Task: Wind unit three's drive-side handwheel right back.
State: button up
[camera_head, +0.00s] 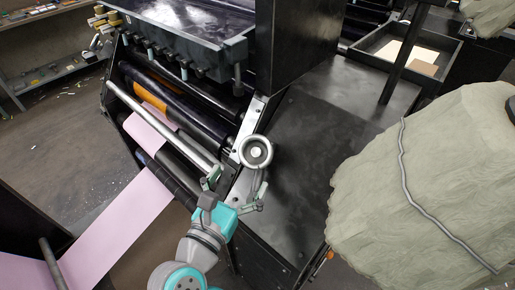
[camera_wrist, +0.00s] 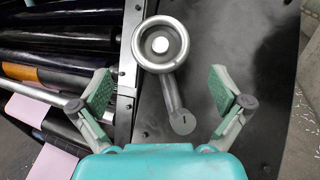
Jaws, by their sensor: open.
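A grey metal handwheel (camera_head: 256,152) with a pale centre sits on the dark side frame of the printing unit, at the end of the rollers. In the wrist view the handwheel (camera_wrist: 160,45) is a ring with a white hub, and a grey arm runs down from it to a round end (camera_wrist: 182,122). My gripper (camera_head: 238,190) is open just below the handwheel in the head view. In the wrist view its green-padded fingers (camera_wrist: 160,92) stand wide apart on either side of the arm, touching nothing. I cannot read a unit number.
Rollers (camera_head: 165,125) and a pink web (camera_head: 115,220) lie left of the handwheel. A dark tall housing (camera_head: 295,45) rises behind it. A grey-green draped bulk (camera_head: 425,180) fills the right. A tray (camera_head: 410,58) stands at the back. The dark panel (camera_head: 300,160) is bare.

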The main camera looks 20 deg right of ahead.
aim_at(254, 156)
jog(key=x, duration=0.9)
jog(key=shift+s, duration=0.1)
jog(key=c, duration=1)
